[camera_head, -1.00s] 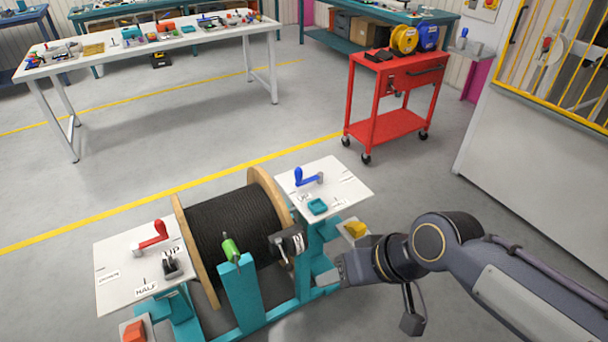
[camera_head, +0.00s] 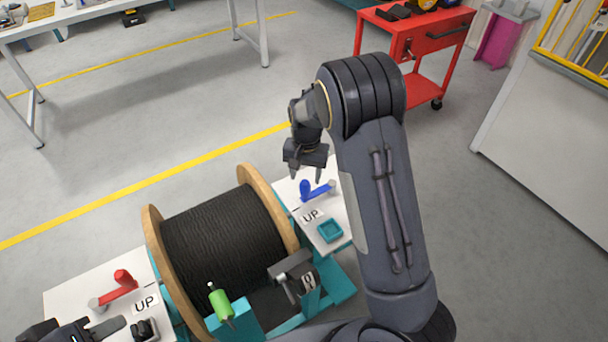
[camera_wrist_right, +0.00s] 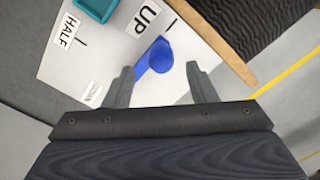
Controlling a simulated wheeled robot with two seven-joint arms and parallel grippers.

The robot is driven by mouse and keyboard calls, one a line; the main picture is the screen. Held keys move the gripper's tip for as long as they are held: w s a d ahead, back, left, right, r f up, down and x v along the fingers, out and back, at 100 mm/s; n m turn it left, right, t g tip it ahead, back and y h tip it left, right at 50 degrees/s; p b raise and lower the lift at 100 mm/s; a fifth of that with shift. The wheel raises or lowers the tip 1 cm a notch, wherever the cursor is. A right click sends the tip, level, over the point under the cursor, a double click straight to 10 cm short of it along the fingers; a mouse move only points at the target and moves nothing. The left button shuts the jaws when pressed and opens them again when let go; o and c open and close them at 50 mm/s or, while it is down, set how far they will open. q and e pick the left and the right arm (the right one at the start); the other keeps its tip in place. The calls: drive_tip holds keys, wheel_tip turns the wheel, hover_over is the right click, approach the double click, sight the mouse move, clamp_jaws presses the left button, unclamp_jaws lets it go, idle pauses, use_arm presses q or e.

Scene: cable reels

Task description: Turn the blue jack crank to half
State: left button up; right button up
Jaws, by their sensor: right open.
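The blue jack crank (camera_head: 317,191) is on the white panel right of the cable reel, its upright knob at the left end of its arm, near the UP label (camera_head: 310,215). In the right wrist view the crank (camera_wrist_right: 155,58) shows between and beyond the fingers, with UP (camera_wrist_right: 148,15), HALF (camera_wrist_right: 67,29) and a partly hidden label on the panel. My right gripper (camera_head: 306,177) is above the blue knob, open and empty; it also shows in the right wrist view (camera_wrist_right: 163,85). My left gripper (camera_head: 98,330) is at the bottom left beside the red crank, partly cut off; its jaws are unclear.
The black cable reel (camera_head: 225,235) with wooden flanges stands between the two panels. The red crank (camera_head: 120,286) is on the left panel. A teal tray (camera_head: 330,230) sits near the blue crank. A red cart (camera_head: 425,45) stands behind; the floor between is clear.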

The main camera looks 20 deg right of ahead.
sight(305, 190)
drive_tip(key=shift+w+f, duration=0.25)
drive_tip(key=shift+f, duration=0.1)
wheel_tip(305, 190, down, 7)
drive_tip(key=shift+f, duration=0.2)
drive_tip(key=shift+s, duration=0.1)
clamp_jaws()
